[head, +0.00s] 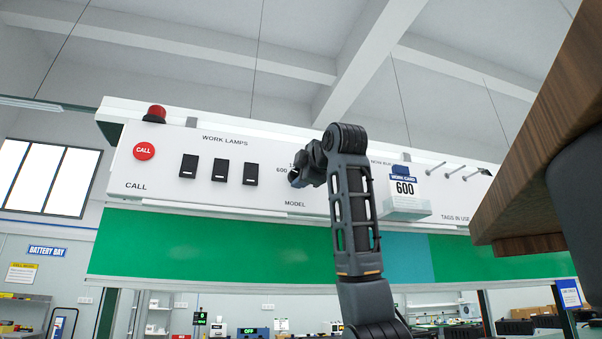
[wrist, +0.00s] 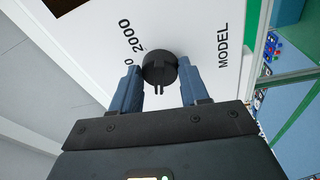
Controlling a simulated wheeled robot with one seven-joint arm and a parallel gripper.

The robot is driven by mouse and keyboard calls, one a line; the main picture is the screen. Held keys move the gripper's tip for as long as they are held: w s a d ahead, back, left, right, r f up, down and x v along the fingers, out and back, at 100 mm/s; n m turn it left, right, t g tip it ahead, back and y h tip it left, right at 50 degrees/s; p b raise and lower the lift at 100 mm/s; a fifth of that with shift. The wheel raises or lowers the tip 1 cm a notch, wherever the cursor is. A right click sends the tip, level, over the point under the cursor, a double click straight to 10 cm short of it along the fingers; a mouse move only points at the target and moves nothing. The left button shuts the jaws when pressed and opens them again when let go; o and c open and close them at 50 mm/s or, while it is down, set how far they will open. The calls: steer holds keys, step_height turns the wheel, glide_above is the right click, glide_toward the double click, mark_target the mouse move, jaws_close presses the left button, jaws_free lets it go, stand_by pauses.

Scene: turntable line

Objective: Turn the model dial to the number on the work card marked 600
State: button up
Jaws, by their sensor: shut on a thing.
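The model dial (wrist: 160,69) is a round black knob on the white panel, seen in the wrist view above the printed word MODEL's side. My gripper (wrist: 161,78) is shut on the dial, with one blue finger on each side of it. The number 2000 shows beside the dial; another number is partly hidden by a finger. In the head view my gripper (head: 305,170) is at the panel and covers most of the dial and its scale; 600 is readable at its left. The work card (head: 403,188), marked 600, stands in a clear holder to the right.
The white panel (head: 150,172) also carries a red CALL button (head: 144,151), several black lamp switches (head: 220,170) and pegs (head: 453,171). A red beacon (head: 155,113) sits on top at the left. A wooden tabletop edge (head: 540,140) juts in at the right.

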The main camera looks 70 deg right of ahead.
stand_by(0.3)
steer(key=o, duration=1.1)
steer(key=shift+c, duration=0.2)
steer(key=shift+a, duration=0.1)
steer(key=b+v, duration=0.2)
steer(key=v, duration=0.5)
steer(key=shift+s+a, duration=0.25)
steer(key=shift+s+f, duration=0.1)
